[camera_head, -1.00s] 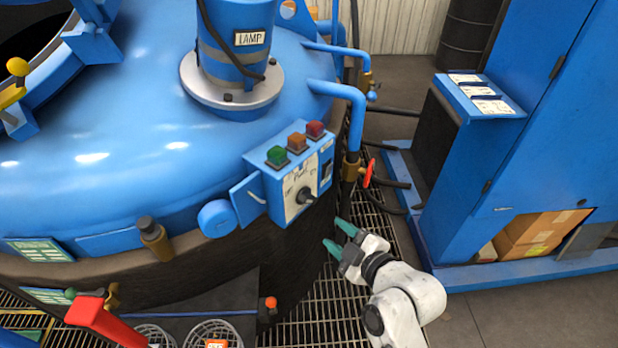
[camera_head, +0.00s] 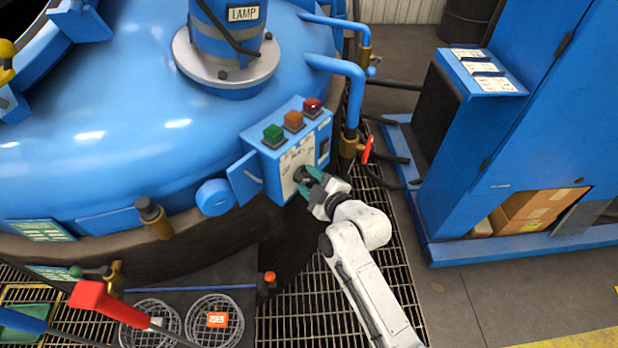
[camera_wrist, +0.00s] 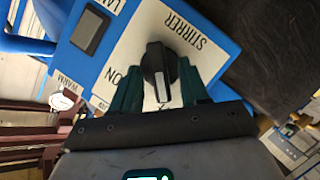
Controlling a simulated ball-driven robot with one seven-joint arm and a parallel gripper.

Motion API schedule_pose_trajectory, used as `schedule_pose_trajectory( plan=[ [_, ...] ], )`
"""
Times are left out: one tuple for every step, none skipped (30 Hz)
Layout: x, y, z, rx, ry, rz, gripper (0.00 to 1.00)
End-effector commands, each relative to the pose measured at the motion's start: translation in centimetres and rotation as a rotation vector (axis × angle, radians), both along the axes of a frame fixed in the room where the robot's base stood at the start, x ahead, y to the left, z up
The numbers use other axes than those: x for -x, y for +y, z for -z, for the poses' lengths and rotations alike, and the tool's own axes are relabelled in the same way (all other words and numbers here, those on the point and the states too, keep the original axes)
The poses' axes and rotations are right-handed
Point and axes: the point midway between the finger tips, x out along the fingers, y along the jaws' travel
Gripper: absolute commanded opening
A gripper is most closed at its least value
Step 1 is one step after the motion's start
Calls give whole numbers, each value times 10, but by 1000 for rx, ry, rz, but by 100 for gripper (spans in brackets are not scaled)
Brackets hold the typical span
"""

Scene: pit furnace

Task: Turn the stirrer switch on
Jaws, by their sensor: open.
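The stirrer switch is a black rotary knob (camera_wrist: 159,68) on a white plate marked STIRRER (camera_wrist: 196,38), on the blue control box (camera_head: 270,182). In the wrist view its white pointer line points down the picture, towards my gripper, and the ON label (camera_wrist: 131,76) is at its left. My gripper (camera_wrist: 160,86) is open, with one green finger on each side of the knob. Whether the fingers touch it I cannot tell. In the head view my gripper (camera_head: 310,182) is at the box's front face and partly hides the knob.
Green (camera_head: 273,135), orange (camera_head: 294,121) and red (camera_head: 312,107) buttons sit on top of the box. A black rocker switch (camera_wrist: 90,31) is beside the stirrer plate. A red valve handle (camera_head: 367,150) is right of the box. A blue cabinet (camera_head: 540,120) stands further right.

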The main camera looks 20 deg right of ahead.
Motion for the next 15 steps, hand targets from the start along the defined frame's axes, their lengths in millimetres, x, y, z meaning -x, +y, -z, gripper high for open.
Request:
schedule_pose_trajectory(
  plan=[
    [-3, 1, 0, 1, -1, -1, 45],
    [-4, 1, 0, 0, -1, -1, 45],
    [-4, 1, 1, 0, -1, -1, 45],
    [-5, 1, 1, 0, 0, 0, 45],
    [-5, 1, 1, 0, 0, 0, 45],
    [-5, 1, 1, 0, 0, 0, 45],
    [-5, 1, 1, 0, 0, 0, 45],
    [-5, 1, 1, 0, 0, 0, 45],
    [-5, 1, 1, 0, 0, 0, 45],
    [-5, 1, 1, 0, 0, 0, 45],
    [-5, 1, 1, 0, 0, 0, 45],
    [-5, 1, 1, 0, 0, 0, 42],
    [-5, 1, 1, 0, 0, 0, 39],
    [-5, 1, 1, 0, 0, 0, 36],
    [-5, 1, 1, 0, 0, 0, 32]
  ],
)
